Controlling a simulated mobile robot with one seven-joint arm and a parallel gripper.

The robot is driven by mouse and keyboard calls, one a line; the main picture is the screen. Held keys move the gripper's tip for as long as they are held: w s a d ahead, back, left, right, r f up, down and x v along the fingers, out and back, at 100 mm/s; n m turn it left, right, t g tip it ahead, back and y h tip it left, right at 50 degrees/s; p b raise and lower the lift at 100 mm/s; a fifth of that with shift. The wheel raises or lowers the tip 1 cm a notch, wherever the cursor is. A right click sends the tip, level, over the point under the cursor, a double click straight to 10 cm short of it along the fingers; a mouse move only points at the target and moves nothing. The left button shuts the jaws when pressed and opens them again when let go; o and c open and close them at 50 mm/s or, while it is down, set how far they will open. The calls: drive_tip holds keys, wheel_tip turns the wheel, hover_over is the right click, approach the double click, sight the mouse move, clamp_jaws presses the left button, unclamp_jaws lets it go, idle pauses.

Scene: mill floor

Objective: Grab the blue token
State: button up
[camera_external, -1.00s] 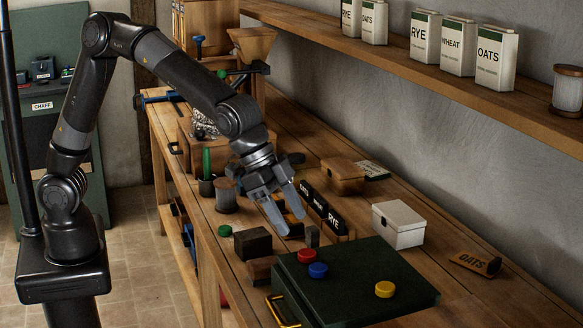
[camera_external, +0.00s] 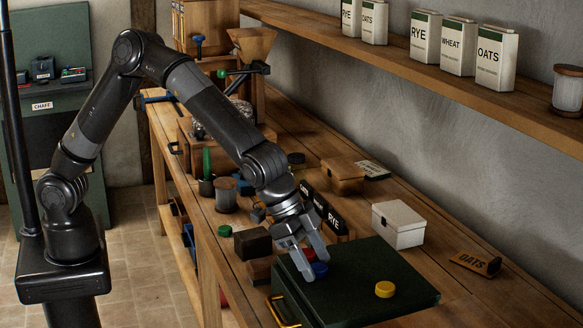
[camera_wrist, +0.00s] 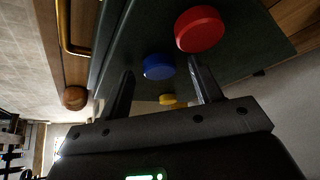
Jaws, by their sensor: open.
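The blue token (camera_external: 319,269) lies flat on the dark green box top (camera_external: 365,290), partly hidden behind my gripper's fingers in the external view. In the wrist view the blue token (camera_wrist: 159,67) shows ahead of and between my two fingers. My gripper (camera_external: 316,270) is open and empty, pointing down over the near-left part of the box top; in the wrist view its fingertips (camera_wrist: 160,72) frame the blue token with gaps on both sides. The red token (camera_external: 308,254) is close beside it, partly hidden by my gripper, and looks large in the wrist view (camera_wrist: 199,29).
A yellow token (camera_external: 385,289) lies apart to the right on the same top. A dark block (camera_external: 253,242), a green token (camera_external: 225,231) and a white box (camera_external: 398,224) stand around it on the wooden bench. A brass handle (camera_external: 283,312) juts from the box's front.

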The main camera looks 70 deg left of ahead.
drive_tip(key=c, duration=1.1)
drive_tip(key=shift+o, duration=0.2)
